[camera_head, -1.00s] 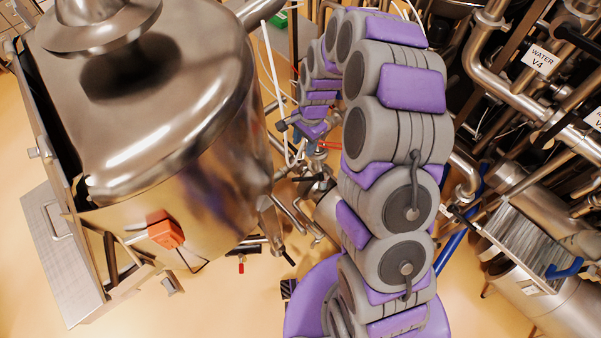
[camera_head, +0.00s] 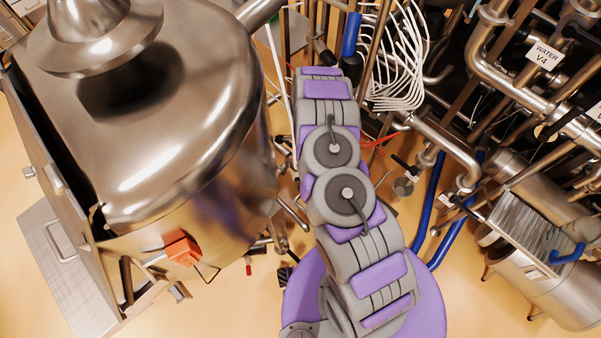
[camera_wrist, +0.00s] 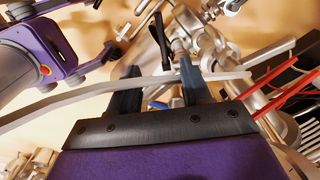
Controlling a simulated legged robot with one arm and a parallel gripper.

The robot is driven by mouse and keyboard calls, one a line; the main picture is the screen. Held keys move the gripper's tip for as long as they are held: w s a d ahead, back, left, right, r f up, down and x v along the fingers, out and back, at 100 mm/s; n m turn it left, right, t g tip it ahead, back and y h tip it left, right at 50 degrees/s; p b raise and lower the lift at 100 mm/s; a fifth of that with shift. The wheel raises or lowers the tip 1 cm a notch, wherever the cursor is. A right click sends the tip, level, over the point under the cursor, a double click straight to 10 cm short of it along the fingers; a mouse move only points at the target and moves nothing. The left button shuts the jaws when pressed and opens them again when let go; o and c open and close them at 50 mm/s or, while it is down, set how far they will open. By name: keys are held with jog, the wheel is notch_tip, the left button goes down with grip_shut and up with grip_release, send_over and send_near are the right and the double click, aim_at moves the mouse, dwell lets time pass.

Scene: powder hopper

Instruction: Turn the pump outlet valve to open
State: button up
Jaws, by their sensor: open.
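My gripper (camera_wrist: 157,78) shows in the wrist view, with its two dark fingers apart and nothing clearly held between them. A black lever handle (camera_wrist: 160,40) on metal pipework stands just beyond the fingertips, near the gap between them. It may be the pump outlet valve, but no label on it is readable. A pale hose (camera_wrist: 90,96) crosses the view at the fingers; I cannot tell whether it touches them. In the head view my arm hides the gripper and the space around it.
A large steel hopper (camera_head: 190,120) stands left of my arm. Coiled white hoses (camera_head: 405,60) and blue hoses (camera_head: 430,205) lie right of the arm. Red cables (camera_wrist: 275,85) run right of the gripper.

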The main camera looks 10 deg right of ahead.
jog(key=f+b, duration=0.5)
jog(key=f, duration=1.1)
jog(key=shift+d, duration=0.2)
jog(key=shift+d+f, duration=0.25)
jog(key=shift+f, duration=0.6)
jog(key=shift+a, duration=0.25)
jog(key=shift+c, duration=0.2)
jog(key=shift+c, duration=0.7)
jog(key=shift+d, duration=0.1)
grip_shut()
